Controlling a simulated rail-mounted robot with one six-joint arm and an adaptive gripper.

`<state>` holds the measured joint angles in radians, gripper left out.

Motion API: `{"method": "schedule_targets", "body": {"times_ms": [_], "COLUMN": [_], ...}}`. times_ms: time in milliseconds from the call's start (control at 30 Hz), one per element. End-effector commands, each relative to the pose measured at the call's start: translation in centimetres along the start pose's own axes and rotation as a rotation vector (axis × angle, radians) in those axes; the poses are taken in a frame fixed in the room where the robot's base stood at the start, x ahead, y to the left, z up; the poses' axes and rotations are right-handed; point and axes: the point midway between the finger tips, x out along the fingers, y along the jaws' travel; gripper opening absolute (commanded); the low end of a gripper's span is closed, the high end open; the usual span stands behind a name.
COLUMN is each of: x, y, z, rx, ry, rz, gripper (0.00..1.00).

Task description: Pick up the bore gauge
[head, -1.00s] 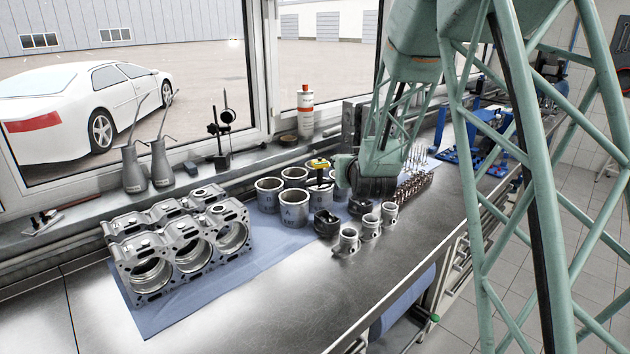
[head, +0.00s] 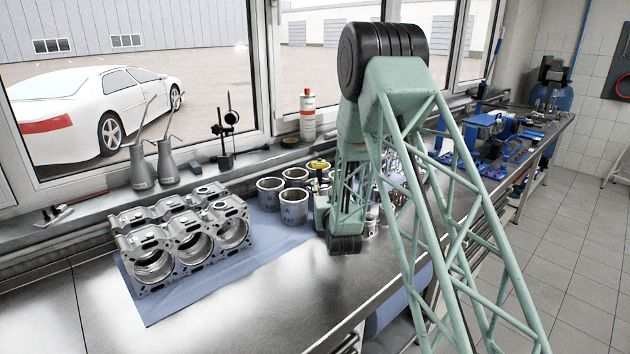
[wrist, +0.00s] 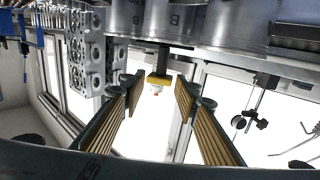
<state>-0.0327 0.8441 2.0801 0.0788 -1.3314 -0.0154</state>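What I take to be the bore gauge (head: 319,166) has a yellow top and stands upright among the grey cylinder liners in the head view. Its lower part is hidden there by a liner and my arm. In the wrist view, which looks upside down, the yellow part of the gauge (wrist: 158,81) shows beyond and between my fingers, with a thin dark stem running toward the liners. My gripper (wrist: 157,88) is open, with ribbed tan pads on both sides and nothing between them. I cannot tell how far the gauge is from the fingertips. The head view hides my fingers.
Cylinder liners (head: 293,209) stand close around the gauge. An engine block (head: 185,240) lies on a blue cloth (head: 166,308) to the left. Oil cans (head: 142,170) and a dial stand (head: 225,158) stand on the sill. The bench front (head: 270,318) is clear.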

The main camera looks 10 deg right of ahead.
Motion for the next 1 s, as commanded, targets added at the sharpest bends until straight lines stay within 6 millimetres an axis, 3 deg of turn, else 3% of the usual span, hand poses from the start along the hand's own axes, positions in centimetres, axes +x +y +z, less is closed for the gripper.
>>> {"method": "schedule_targets", "body": {"times_ms": [200,667,1000], "x": [0.2,0.4,3.4], "y": [0.0,0.0,0.0], "z": [1.0,1.0,0.9], "rx": [-0.002,-0.002,-0.001], "ry": [0.021,0.023,0.025], "rz": [0.001,0.002,0.002], "gripper": [0.29,0.29,0.29]}}
